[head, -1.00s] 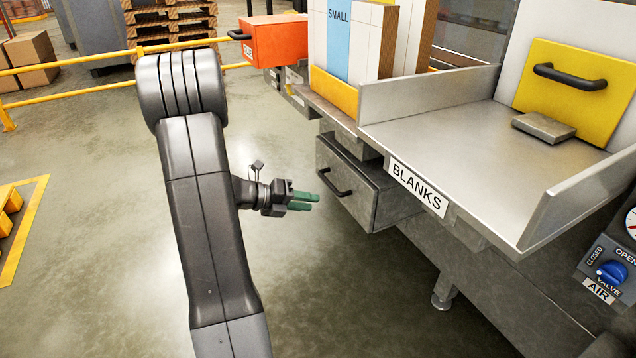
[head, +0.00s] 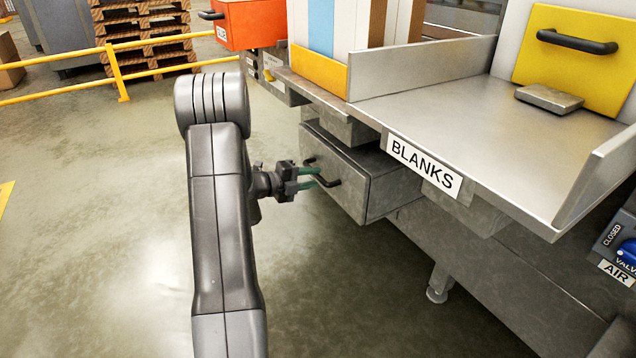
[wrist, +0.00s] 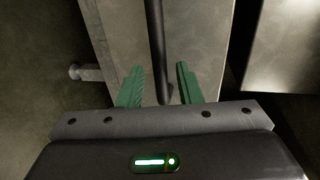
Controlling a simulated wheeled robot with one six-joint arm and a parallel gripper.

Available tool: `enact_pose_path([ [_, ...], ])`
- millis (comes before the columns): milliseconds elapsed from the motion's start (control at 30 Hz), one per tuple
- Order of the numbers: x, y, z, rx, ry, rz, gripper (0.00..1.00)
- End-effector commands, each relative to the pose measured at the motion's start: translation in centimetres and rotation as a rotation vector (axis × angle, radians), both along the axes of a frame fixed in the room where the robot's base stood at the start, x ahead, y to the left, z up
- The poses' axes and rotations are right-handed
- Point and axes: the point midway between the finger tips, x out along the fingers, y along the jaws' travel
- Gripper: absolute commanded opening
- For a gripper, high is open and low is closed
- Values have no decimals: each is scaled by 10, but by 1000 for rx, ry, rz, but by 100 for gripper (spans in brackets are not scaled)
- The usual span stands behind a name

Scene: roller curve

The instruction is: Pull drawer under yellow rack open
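The grey metal drawer (head: 345,185) sits under the counter below the yellow-fronted rack (head: 305,68) and stands out a little from the structure around it. Its black bar handle (head: 322,172) is on the front face. My gripper (head: 312,178) is at the handle in the head view. In the wrist view, the green fingers of my gripper (wrist: 158,84) are apart, one on each side of the dark handle bar (wrist: 158,45). Gaps show between the bar and both fingers. The drawer front (wrist: 205,40) fills the area behind the bar.
A metal tray with a BLANKS label (head: 424,165) overhangs right of the drawer. A yellow panel with a black handle (head: 575,60) stands on it. An orange bin (head: 252,22) is at the back. Open floor (head: 110,220) lies to the left.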

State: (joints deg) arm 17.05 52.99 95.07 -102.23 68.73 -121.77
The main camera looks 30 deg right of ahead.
Motion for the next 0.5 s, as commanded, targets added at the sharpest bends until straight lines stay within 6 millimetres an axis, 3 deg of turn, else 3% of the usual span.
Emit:
enact_pose_path([
  [200, 2, -24, -6, 0, 0, -1, 32],
  [500, 2, -28, -6, 1, 1, 1, 32],
])
